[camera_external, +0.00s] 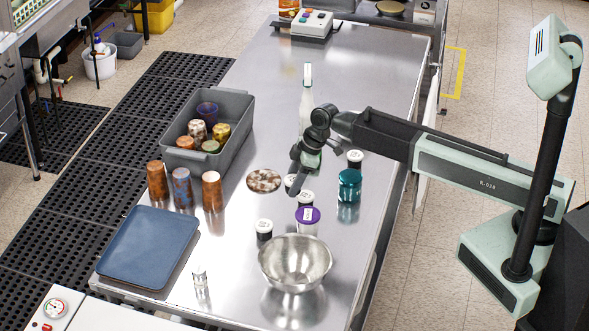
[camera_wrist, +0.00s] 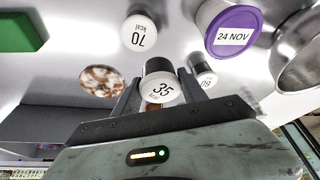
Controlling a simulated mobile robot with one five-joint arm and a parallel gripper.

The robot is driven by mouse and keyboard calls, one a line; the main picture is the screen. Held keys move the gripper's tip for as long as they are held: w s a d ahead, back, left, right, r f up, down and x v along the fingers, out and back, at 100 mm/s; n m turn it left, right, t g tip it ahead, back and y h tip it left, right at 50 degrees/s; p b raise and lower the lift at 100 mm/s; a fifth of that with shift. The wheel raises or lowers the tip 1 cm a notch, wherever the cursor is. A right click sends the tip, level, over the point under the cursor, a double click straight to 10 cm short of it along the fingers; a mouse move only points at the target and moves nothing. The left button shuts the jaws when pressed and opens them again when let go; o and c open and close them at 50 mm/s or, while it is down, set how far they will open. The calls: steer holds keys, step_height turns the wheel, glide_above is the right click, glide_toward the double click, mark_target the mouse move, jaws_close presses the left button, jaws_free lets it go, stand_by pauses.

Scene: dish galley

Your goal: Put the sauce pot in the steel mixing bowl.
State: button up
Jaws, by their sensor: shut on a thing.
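My gripper (camera_wrist: 157,100) is shut on a small black sauce pot with a white lid marked 35 (camera_wrist: 162,88), which sits upright between the fingers in the wrist view. In the external view my gripper (camera_external: 299,177) is over the middle of the steel table, and the held pot's white lid (camera_external: 290,181) is partly hidden by it. I cannot tell whether the pot is clear of the table. The steel mixing bowl (camera_external: 295,258) stands empty near the table's front, below my gripper in the picture. Part of the bowl (camera_wrist: 299,58) shows at the right of the wrist view.
Other white-lidded pots (camera_external: 264,229) and a purple-lidded tub (camera_external: 308,216) stand between my gripper and the bowl. A teal jar (camera_external: 349,184) is to the right, a clear bottle (camera_external: 306,110) behind. A mottled disc (camera_external: 264,181), tumblers (camera_external: 212,190), grey bin (camera_external: 240,115) and blue tray (camera_external: 148,246) are left.

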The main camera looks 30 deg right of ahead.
mark_target(295, 282)
steer(key=s+a+r+n+g, duration=0.1)
steer(key=s+a+n, duration=0.1)
steer(key=s+a, duration=0.2)
steer(key=s+a+r+n+g+p, duration=0.1)
steer(key=s+a+n, duration=0.1)
steer(key=s+a, duration=0.2)
steer(key=s+a+r+n+p, duration=0.1)
steer(key=s+a+n, duration=0.2)
steer(key=s, duration=0.6)
steer(key=shift+a+r+g, duration=0.1)
steer(key=shift+a+g, duration=0.3)
steer(key=shift+a, duration=0.25)
steer(key=s+a+n+g, duration=0.15)
steer(key=s+n, duration=0.25)
steer(key=s, duration=0.6)
steer(key=shift+h, duration=0.3)
steer(key=f+b, duration=1)
steer(key=f, duration=0.1)
steer(key=shift+w+a+b, duration=0.15)
steer(key=shift+w+b, duration=0.05)
steer(key=shift+b, duration=0.1)
steer(key=shift+r, duration=0.2)
steer(key=shift+f, duration=0.2)
steer(key=o, duration=1.2)
steer(key=shift+o, duration=0.2)
steer(key=shift+r, duration=0.1)
